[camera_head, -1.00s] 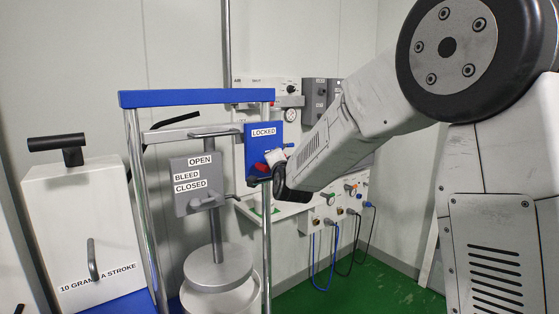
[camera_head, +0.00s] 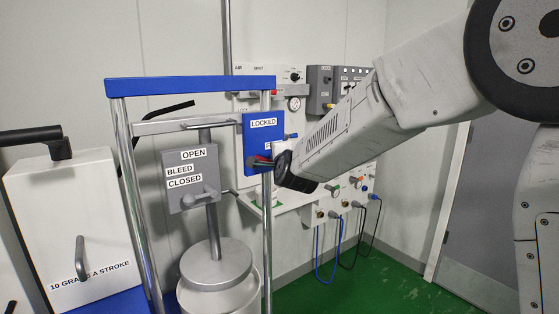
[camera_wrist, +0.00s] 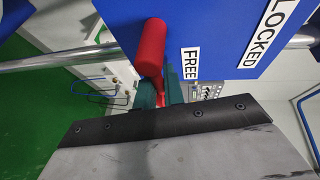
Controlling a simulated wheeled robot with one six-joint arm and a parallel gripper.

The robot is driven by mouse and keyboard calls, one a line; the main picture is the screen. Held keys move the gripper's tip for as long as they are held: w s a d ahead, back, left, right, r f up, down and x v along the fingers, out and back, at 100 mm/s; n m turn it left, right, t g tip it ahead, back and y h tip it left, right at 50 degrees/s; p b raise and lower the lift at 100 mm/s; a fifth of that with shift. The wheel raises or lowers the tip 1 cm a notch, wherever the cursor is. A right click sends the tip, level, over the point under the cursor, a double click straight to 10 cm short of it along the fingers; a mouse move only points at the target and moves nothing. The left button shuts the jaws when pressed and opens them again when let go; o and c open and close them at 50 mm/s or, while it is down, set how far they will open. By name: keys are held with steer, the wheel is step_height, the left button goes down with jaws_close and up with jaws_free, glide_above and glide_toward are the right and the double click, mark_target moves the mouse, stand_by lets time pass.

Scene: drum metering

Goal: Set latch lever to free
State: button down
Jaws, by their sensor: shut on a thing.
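The blue latch plate (camera_head: 257,132) hangs on the frame's right post and carries a LOCKED label (camera_head: 264,123). In the wrist view the plate (camera_wrist: 215,22) shows LOCKED (camera_wrist: 268,32) and FREE (camera_wrist: 190,68) labels. The red latch lever (camera_wrist: 151,50) points toward the camera beside the FREE label. My gripper (camera_wrist: 159,96) has its dark green fingers on either side of the lever's narrower red part and is shut on it. In the head view my gripper (camera_head: 262,164) is at the plate's lower edge, and only a little of the lever shows there.
A blue-topped metal frame (camera_head: 190,87) stands around a grey drum (camera_head: 216,265) and an OPEN/BLEED/CLOSED valve plate (camera_head: 190,178). A white box (camera_head: 75,215) with a black handle is at left. A wall panel with hoses (camera_head: 340,205) is behind my arm. Green floor (camera_head: 390,270) is clear at right.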

steer(key=shift+w+d+r, duration=0.15)
steer(key=shift+d+r, duration=0.05)
steer(key=shift+d, duration=0.25)
steer(key=c, duration=1.7)
jaws_free()
steer(key=shift+c, duration=0.2)
steer(key=shift+o, duration=1.2)
steer(key=shift+w+d+f, duration=0.1)
steer(key=shift+d, duration=0.3)
steer(key=shift+a+f, duration=0.1)
steer(key=shift+a, duration=0.4)
steer(key=shift+s, duration=0.4)
steer(key=v, duration=0.7)
steer(key=shift+s, duration=0.15)
steer(key=shift+d, duration=0.15)
